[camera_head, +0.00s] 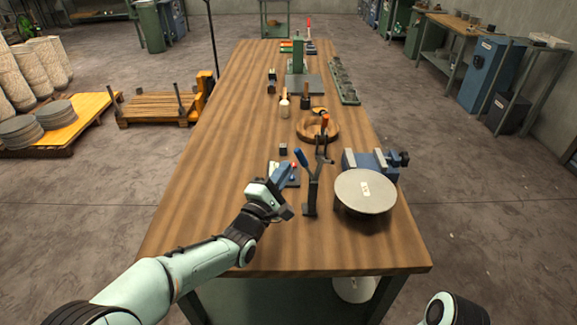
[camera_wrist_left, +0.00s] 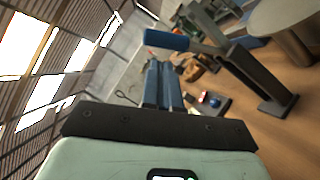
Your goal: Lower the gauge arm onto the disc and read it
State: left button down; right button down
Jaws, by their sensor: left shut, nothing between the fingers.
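The pale round disc (camera_head: 358,202) lies flat to the right of the stand, with a small mark on top. The raised arm is clear of the disc. My left gripper (camera_head: 289,172) is shut and empty, just left of the stand and below the handle. In the left wrist view, its fingers (camera_wrist_left: 162,82) point past the blue handle (camera_wrist_left: 167,40), apart from it. My right gripper is out of view.
A blue vice-like block (camera_head: 367,160) stands behind the disc. A wooden ring-shaped bowl (camera_head: 318,130) and a small dark cube (camera_head: 283,149) are beyond the stand. The left half of the wooden table (camera_head: 205,170) is clear.

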aim_at(302, 156)
pick_arm(q)
jog(key=shift+w+d+r, duration=0.25)
jog(key=shift+d+r, duration=0.05)
jog(key=shift+d, duration=0.4)
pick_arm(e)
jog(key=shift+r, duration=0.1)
pick_arm(q)
jog(key=shift+d+r+m, duration=0.15)
jog(key=shift+r+m, duration=0.1)
jog(key=shift+m, duration=0.05)
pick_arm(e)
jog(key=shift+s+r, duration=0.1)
